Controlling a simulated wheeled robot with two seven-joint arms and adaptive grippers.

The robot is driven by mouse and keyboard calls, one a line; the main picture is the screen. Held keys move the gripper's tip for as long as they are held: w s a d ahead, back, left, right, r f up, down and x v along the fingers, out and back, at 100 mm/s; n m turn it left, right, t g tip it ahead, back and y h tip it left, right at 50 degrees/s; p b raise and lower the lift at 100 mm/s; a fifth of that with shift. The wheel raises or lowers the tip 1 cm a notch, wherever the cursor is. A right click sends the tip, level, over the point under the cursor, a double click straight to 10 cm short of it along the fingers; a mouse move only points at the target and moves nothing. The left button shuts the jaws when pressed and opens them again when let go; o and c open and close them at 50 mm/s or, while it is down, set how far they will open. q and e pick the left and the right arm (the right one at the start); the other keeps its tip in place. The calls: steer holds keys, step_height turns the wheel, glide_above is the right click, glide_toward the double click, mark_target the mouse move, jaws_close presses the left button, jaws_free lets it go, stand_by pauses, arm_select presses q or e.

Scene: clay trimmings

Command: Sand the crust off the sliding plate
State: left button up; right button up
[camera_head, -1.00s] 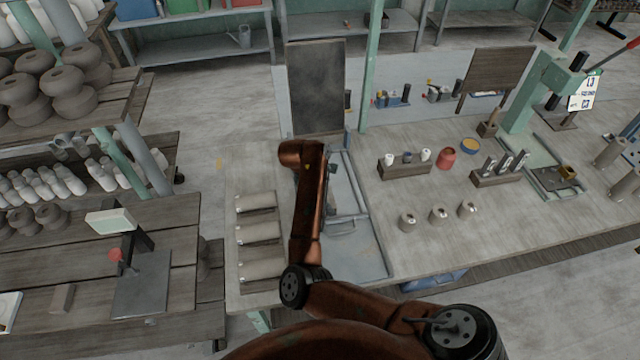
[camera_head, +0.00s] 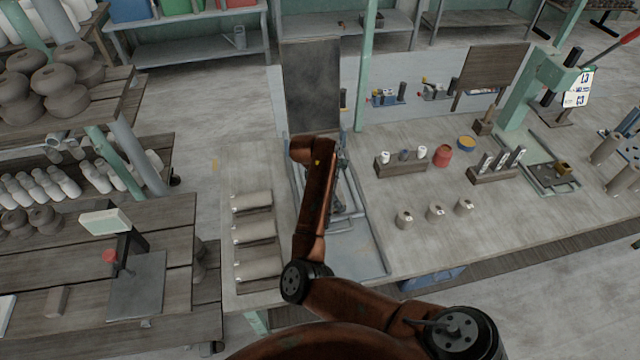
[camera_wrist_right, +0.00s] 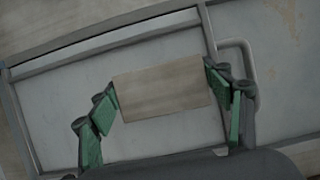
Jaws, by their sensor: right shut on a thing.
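The sliding plate (camera_head: 362,262) is a grey metal sheet in a railed frame on the bench, partly hidden by my right arm in the head view. In the right wrist view the plate (camera_wrist_right: 170,140) lies behind the gripper, and faint brownish crust patches (camera_wrist_right: 285,18) show at the upper right. My right gripper (camera_wrist_right: 162,90) is shut on a tan rectangular block (camera_wrist_right: 163,91), with green fingers at its two ends. In the head view this gripper (camera_head: 338,200) is over the plate and the block is hidden. I cannot tell whether the block touches the plate. My left gripper is not in view.
A dark upright board (camera_head: 312,85) stands behind the frame. Clay rolls (camera_head: 254,234) lie left of the plate. To the right are a wooden holder with small bottles (camera_head: 402,165), a red jar (camera_head: 443,156) and small clay pots (camera_head: 404,219). Bare bench lies between them.

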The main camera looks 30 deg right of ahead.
mark_target(349, 198)
steer(key=shift+s+d, duration=0.15)
steer(key=shift+d, duration=0.5)
steer(key=shift+s+d, duration=0.15)
steer(key=shift+d, duration=0.5)
steer(key=shift+s+d+r, duration=0.1)
steer(key=shift+d+r, duration=0.05)
step_height(349, 198, up, 2)
steer(key=shift+r+p, duration=0.25)
steer(key=shift+p, duration=0.05)
steer(key=shift+r+p, duration=0.3)
steer(key=shift+r, duration=0.45)
steer(key=shift+r+p, duration=0.85)
steer(key=shift+r, duration=1.15)
